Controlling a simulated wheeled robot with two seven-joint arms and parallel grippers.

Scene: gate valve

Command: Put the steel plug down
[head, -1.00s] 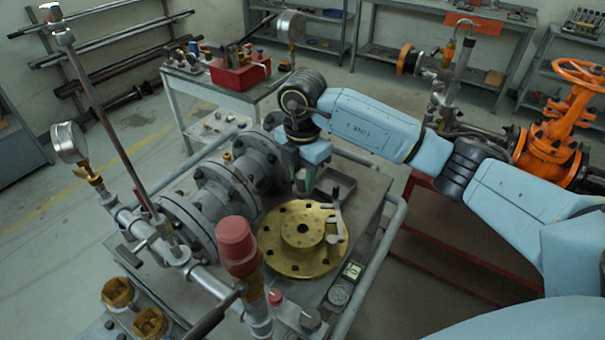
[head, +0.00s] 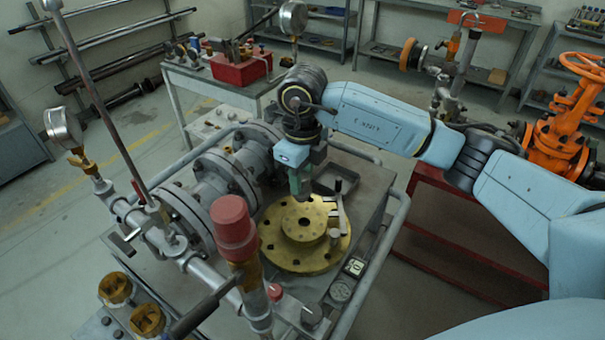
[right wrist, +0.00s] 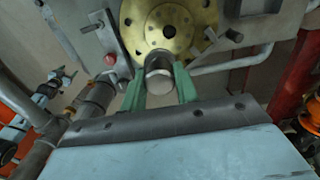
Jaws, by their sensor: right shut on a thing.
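The steel plug (right wrist: 160,78) is a short grey cylinder with a pale end, seen in the right wrist view between the green fingers. My right gripper (right wrist: 159,88) is shut on it. In the head view my right gripper (head: 300,190) points down at the back edge of the brass flange (head: 283,250), and the plug is mostly hidden there. The flange also shows beyond the plug in the wrist view (right wrist: 178,16). I cannot tell whether the plug touches anything below. My left gripper is not in view.
A grey tool (head: 341,207) and a small cylinder (head: 335,238) are at the flange's right side. A shallow dark tray (head: 336,180) lies behind it. The flanged grey pipe (head: 205,190) and a red-capped valve (head: 235,230) stand close at the left. A cart rail (head: 385,235) runs along the right.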

